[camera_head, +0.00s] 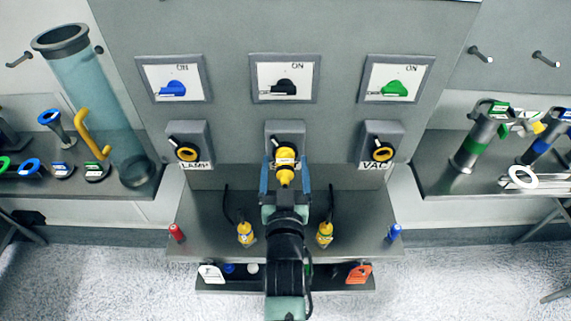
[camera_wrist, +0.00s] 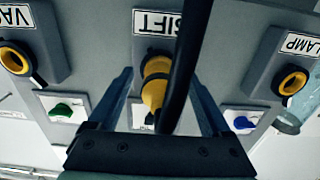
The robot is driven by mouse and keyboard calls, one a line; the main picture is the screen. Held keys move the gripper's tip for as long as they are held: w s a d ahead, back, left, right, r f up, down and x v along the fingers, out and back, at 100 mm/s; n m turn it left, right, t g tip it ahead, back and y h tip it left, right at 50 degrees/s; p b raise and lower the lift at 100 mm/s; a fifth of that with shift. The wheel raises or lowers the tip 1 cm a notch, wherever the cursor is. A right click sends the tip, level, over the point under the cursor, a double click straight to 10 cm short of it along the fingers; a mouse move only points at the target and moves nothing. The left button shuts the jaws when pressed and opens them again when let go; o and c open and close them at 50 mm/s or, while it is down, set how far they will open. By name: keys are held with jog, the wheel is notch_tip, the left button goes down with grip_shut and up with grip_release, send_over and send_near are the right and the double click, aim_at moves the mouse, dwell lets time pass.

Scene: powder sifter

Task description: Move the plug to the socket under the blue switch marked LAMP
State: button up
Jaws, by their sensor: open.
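A yellow plug (camera_head: 285,176) sits at the middle socket (camera_head: 283,131), under the black switch (camera_head: 285,87). The wrist view shows this plug (camera_wrist: 155,88) below the SIFT label (camera_wrist: 158,23), apparently in the socket. My gripper (camera_head: 284,163) is open, with one blue finger on each side of the plug; gaps show beside it. The blue switch (camera_head: 172,88) is at the upper left of the panel. Under it is the LAMP socket (camera_head: 187,152), a yellow ring with an empty dark opening. It also shows at right in the wrist view (camera_wrist: 292,83).
The VAC socket (camera_head: 382,152) is empty under the green switch (camera_head: 395,89). Two other yellow plugs (camera_head: 245,235) (camera_head: 325,235) stand on the grey ledge (camera_head: 205,215) with black cables. A black cable (camera_wrist: 188,65) crosses the wrist view close to the plug. A clear tube (camera_head: 95,100) leans at left.

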aim_at(284, 185)
grip_shut()
dwell(0.4)
jog(key=shift+s+b, duration=0.45)
jog(key=shift+s, duration=2.5)
